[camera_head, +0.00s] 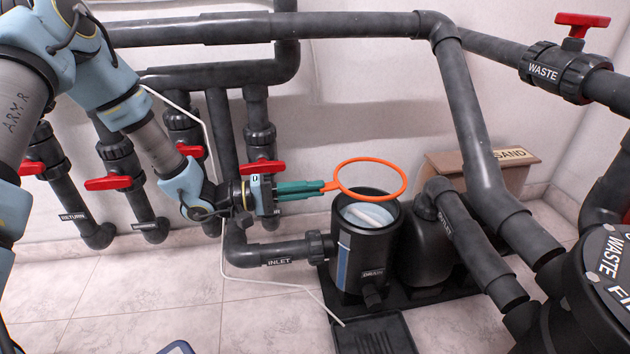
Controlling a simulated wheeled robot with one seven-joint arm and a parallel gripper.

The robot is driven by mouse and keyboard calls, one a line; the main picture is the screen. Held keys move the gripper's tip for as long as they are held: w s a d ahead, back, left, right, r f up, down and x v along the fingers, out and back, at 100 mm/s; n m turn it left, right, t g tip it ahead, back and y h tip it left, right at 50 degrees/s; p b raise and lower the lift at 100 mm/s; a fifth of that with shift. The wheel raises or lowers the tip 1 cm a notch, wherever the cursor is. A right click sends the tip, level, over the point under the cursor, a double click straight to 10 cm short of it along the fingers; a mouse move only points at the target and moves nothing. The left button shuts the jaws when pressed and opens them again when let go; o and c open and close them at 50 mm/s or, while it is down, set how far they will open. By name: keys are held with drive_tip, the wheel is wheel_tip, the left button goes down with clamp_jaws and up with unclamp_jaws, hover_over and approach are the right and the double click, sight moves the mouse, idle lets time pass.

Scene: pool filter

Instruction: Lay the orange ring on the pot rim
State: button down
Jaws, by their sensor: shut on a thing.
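My gripper (322,187) is shut on the tab of the orange ring (404,184). It holds the ring out to the right, roughly flat. In the picture the ring appears above the dark pot (372,250), overlapping its back rim; a gap seems to lie between them, but I cannot tell how large. The pot stands upright and open at the top, with something white inside. Its front rim (368,230) is bare, and a blue strip runs down its side.
An inlet pipe (280,252) meets the pot from the left. A dark pump body (425,250) and outlet pipe (462,235) stand close on the right. Red-handled valves (262,167) sit behind my gripper. A sand box (478,170) stands at the back.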

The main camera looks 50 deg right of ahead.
drive_tip(key=shift+w+r, duration=0.1)
idle(0.3)
drive_tip(key=shift+w+f+m+g+y, duration=0.15)
drive_tip(key=shift+f+m+g+y, duration=0.4)
drive_tip(key=shift+f, duration=0.7)
drive_tip(key=shift+w+f+m+g+y, duration=0.1)
drive_tip(key=shift+f+m+g+y, duration=0.45)
drive_tip(key=shift+f, duration=0.7)
drive_tip(key=shift+p, duration=1.35)
idle(0.8)
drive_tip(key=shift+f+b, duration=0.5)
drive_tip(key=shift+f, duration=0.5)
idle(0.8)
drive_tip(key=c, duration=0.9)
unclamp_jaws()
drive_tip(key=shift+a, duration=0.1)
